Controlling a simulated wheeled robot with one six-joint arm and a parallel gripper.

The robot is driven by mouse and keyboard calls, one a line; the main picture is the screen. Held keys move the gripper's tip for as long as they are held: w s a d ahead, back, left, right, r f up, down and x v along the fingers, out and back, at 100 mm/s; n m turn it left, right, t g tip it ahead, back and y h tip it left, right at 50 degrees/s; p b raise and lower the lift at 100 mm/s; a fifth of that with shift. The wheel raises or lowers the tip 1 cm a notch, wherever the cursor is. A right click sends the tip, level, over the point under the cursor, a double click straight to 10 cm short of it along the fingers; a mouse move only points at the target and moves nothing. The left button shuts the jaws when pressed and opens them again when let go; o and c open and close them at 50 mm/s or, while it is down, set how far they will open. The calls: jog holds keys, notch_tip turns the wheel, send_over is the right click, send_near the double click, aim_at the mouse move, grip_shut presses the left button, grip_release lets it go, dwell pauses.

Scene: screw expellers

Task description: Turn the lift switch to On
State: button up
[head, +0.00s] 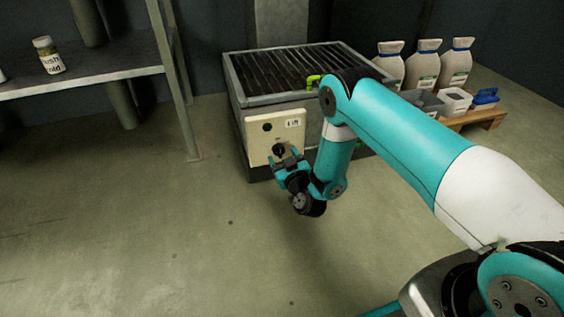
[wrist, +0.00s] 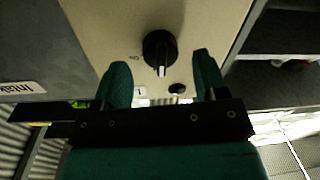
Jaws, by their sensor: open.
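The lift switch panel (head: 262,128) is a cream plate on the front of a grate-topped unit, with a small label reading about "Lift". Its black rotary knob (head: 279,149) is low on the plate. In the wrist view the knob (wrist: 160,46) has a white pointer mark directed to the picture's bottom. A small inverted "On" mark (wrist: 135,57) lies left of the knob. My gripper (head: 285,158) is in front of the knob. In the wrist view my gripper (wrist: 162,72) is open, its teal fingers on either side of the knob's lower edge; contact cannot be told.
The grate-topped unit (head: 239,92) stands behind the panel. A metal shelf (head: 95,77) with a jar (head: 48,56) is at left. White bottles (head: 424,64) and small bins (head: 454,101) stand on a pallet at right. The floor in front is clear.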

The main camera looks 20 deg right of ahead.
jog(key=shift+w+a+r+b, duration=0.1)
jog(key=shift+w+b, duration=0.35)
jog(key=shift+w, duration=0.5)
jog(key=shift+c, duration=0.5)
